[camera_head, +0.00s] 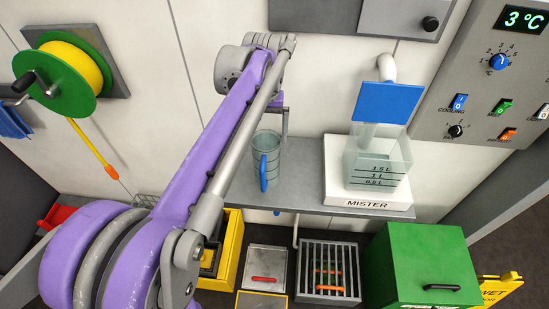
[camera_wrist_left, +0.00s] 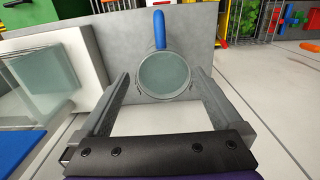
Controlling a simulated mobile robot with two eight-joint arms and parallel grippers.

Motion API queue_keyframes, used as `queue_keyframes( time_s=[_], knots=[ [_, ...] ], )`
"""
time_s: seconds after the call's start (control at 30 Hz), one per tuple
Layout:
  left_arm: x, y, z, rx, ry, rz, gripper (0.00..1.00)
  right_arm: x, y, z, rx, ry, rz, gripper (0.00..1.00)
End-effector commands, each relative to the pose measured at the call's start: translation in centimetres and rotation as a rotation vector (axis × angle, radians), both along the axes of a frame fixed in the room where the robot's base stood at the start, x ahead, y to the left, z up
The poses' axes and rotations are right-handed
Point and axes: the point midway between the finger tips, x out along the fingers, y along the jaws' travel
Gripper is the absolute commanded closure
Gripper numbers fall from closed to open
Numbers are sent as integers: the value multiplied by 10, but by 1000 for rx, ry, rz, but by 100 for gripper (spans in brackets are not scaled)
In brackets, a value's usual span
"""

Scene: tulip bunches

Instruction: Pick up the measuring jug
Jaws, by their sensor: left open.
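The measuring jug (camera_head: 267,146) is a clear, greyish cylinder with a blue handle, upright on the grey shelf (camera_head: 305,177). In the left wrist view I look down on the jug's round top (camera_wrist_left: 163,76), with its handle pointing away from me. My left gripper (camera_wrist_left: 162,72) is open, with one finger on each side of the jug. I cannot tell whether the fingers touch it. In the head view my purple arm hides most of this gripper (camera_head: 284,118), just above and right of the jug. My right gripper is not in view.
A clear tank (camera_head: 376,160) with litre marks stands on the white MISTER base (camera_head: 368,198) right of the jug, under a blue panel (camera_head: 387,102). A wall stands behind the shelf. Below are a green box (camera_head: 420,262) and a grey rack (camera_head: 328,272).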

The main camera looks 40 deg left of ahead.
Motion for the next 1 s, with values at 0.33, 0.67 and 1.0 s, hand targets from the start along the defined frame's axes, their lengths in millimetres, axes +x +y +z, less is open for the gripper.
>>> queue_keyframes(
  time_s=[0.33, 0.67, 1.0],
  knots=[
    [1, 2, -48, -1, 4, 3, 0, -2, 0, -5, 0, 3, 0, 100],
    [4, 6, -85, -1, 3, 3, 0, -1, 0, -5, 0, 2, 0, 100],
    [4, 5, -105, -1, 3, 3, 0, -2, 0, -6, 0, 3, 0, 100]
  ],
)
